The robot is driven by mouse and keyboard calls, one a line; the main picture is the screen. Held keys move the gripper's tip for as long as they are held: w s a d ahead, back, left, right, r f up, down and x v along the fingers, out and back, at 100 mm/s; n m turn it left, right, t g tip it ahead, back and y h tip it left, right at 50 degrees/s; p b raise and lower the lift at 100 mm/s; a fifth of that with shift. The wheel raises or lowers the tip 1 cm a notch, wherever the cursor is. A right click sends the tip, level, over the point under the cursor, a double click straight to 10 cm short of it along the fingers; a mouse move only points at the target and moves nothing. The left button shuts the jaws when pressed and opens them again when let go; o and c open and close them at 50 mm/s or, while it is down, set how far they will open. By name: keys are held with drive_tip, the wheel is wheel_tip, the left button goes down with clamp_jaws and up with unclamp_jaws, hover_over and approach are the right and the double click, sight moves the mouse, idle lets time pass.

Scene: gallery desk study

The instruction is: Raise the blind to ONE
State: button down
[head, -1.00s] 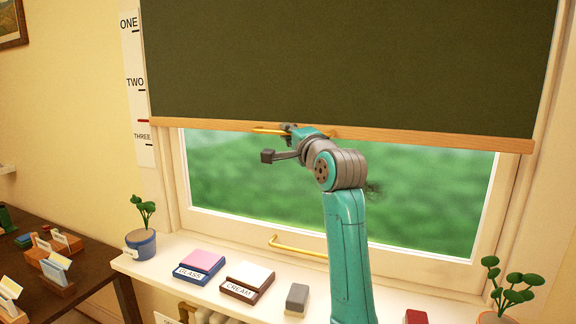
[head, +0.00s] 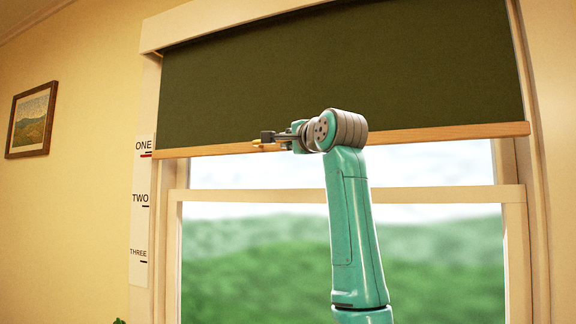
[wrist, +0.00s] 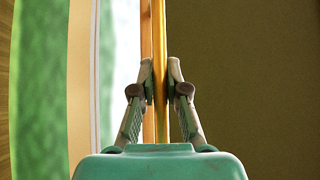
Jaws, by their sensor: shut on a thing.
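The dark green blind (head: 340,70) hangs in the upper part of the window, with a pale wooden rail (head: 440,133) along its bottom edge. The rail's left end is about level with the ONE mark on the white scale strip (head: 141,225). A red marker (head: 146,156) on the strip sits at the ONE line. My gripper (head: 268,138) is at the rail, left of its middle. In the wrist view, my gripper (wrist: 160,80) is shut on the brass pull bar (wrist: 160,40), a finger on each side. My arm hides part of the rail.
The window's crossbar (head: 400,195) and lower pane are uncovered below the blind. A framed picture (head: 32,120) hangs on the wall at left. A plant tip (head: 119,321) shows at the bottom edge. The sill is out of view.

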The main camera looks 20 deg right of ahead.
drive_tip(key=shift+r, duration=1.05)
drive_tip(key=c, duration=1.2)
unclamp_jaws()
drive_tip(key=v, duration=1.2)
